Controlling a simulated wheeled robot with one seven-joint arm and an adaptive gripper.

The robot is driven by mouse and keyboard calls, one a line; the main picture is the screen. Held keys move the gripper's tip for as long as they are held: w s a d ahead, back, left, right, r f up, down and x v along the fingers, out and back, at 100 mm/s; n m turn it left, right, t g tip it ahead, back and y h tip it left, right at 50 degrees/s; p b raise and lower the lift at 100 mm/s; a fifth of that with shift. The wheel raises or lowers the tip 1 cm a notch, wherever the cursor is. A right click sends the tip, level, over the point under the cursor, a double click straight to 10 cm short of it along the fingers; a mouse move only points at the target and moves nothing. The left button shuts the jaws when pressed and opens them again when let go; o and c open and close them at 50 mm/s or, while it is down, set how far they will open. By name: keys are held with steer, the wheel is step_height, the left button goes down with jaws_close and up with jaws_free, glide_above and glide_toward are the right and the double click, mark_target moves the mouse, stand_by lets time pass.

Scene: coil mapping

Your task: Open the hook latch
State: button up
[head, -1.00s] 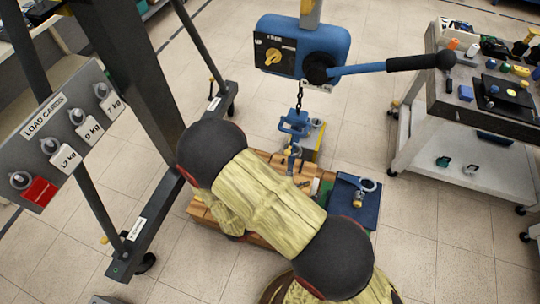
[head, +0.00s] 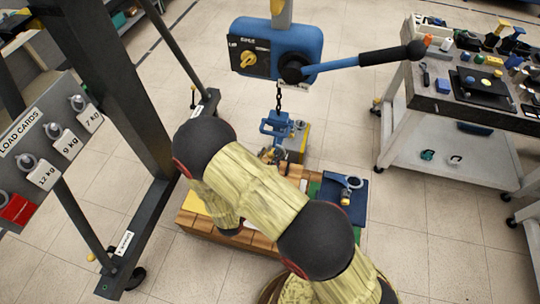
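A blue hook piece (head: 277,124) hangs on a dark chain (head: 278,100) below the blue hoist (head: 262,50). The latch on it is too small to make out. A grey and yellow block (head: 298,141) stands just right of and behind the hook. My gripper (head: 273,155) seems to show only as a small dark and brass-coloured part just below the hook, beyond my arm. Its fingers cannot be made out, and I cannot tell whether it touches the hook.
A wooden pallet (head: 262,240) lies under my arm, with a blue tray (head: 356,207) holding a metal ring at its right. A long lever (head: 375,57) juts right from the hoist. A dark frame post (head: 110,75) and load-card board (head: 45,135) stand left, a tool cart (head: 440,150) right.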

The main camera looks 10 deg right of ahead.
steer(key=shift+w+d, duration=0.35)
steer(key=shift+w, duration=0.1)
steer(key=c, duration=0.4)
jaws_close()
stand_by(0.3)
